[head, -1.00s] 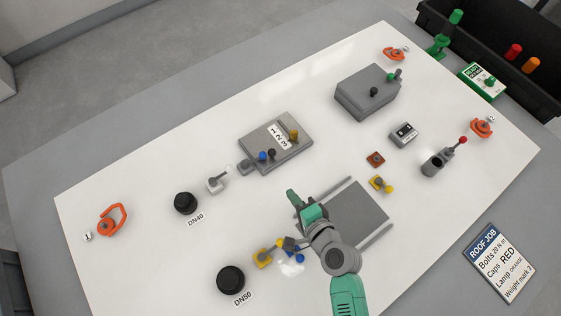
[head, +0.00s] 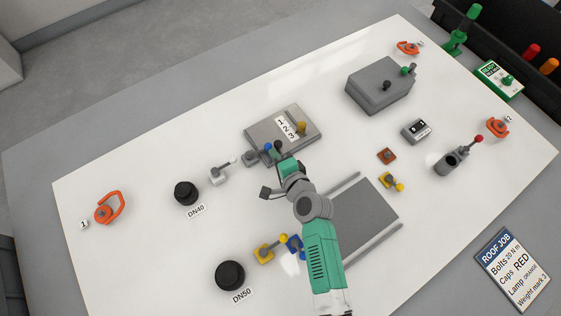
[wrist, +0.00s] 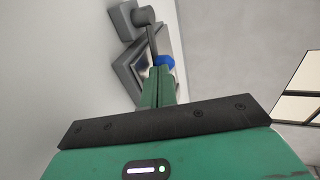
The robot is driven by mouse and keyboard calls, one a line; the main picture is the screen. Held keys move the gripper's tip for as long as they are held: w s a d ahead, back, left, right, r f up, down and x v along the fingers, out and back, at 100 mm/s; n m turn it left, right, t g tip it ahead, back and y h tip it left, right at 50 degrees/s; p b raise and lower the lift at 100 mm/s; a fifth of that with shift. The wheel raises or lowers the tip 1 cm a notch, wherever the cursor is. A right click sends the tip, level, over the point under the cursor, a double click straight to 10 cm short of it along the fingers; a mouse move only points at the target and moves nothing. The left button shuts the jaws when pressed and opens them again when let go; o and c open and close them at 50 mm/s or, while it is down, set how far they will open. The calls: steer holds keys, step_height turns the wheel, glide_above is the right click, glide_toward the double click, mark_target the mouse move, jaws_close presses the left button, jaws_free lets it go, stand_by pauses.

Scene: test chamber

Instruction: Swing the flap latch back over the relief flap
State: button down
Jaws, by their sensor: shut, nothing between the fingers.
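A small grey latch (head: 250,157) with a blue-knobbed lever sits at the left end of a flat grey plate (head: 311,142) labelled 1 2 3. This looks like the flap latch by the relief flap, though the frames do not name them. Its blue knob (head: 268,147) lies by the plate's left edge. In the wrist view the blue knob (wrist: 166,61) shows just beyond my fingertips, with the dark lever and grey pivot (wrist: 143,15) above. My gripper (head: 278,155) is shut and empty, close to the knob; I cannot tell whether it touches.
A grey-white lever fixture (head: 218,175) stands left of the latch. A grey railed panel (head: 365,215) lies right of my arm. The white board's upper left is clear.

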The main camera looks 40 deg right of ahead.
steer(key=shift+w, duration=0.1)
steer(key=shift+w+d+f, duration=0.2)
steer(key=shift+w+d, duration=0.25)
steer(key=shift+w, duration=0.1)
steer(key=shift+s+a, duration=0.1)
steer(key=shift+s, duration=0.05)
steer(key=shift+r, duration=0.1)
